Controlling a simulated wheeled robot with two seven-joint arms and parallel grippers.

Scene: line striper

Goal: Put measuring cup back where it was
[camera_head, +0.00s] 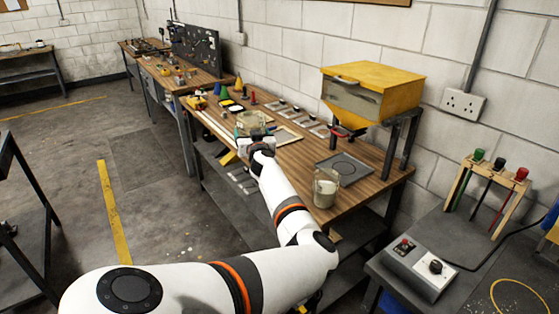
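A clear cup with pale contents (326,188), which looks like a measuring cup, stands upright near the front right edge of the wooden bench (375,178). A second clear container (250,121) is on the bench farther left, just beyond my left gripper (256,136). My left arm comes in from the lower left and reaches over the bench. The gripper's fingers are small and partly hidden by its wrist, so I cannot tell whether they are open or touching that container. My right gripper is out of view.
A yellow-topped hopper (370,92) on a stand is at the back right of the bench. A dark square plate (341,168) lies before it. Small cones (239,84) and flat pieces lie farther left. A control box (418,268) sits on a separate table at right. Open floor lies left.

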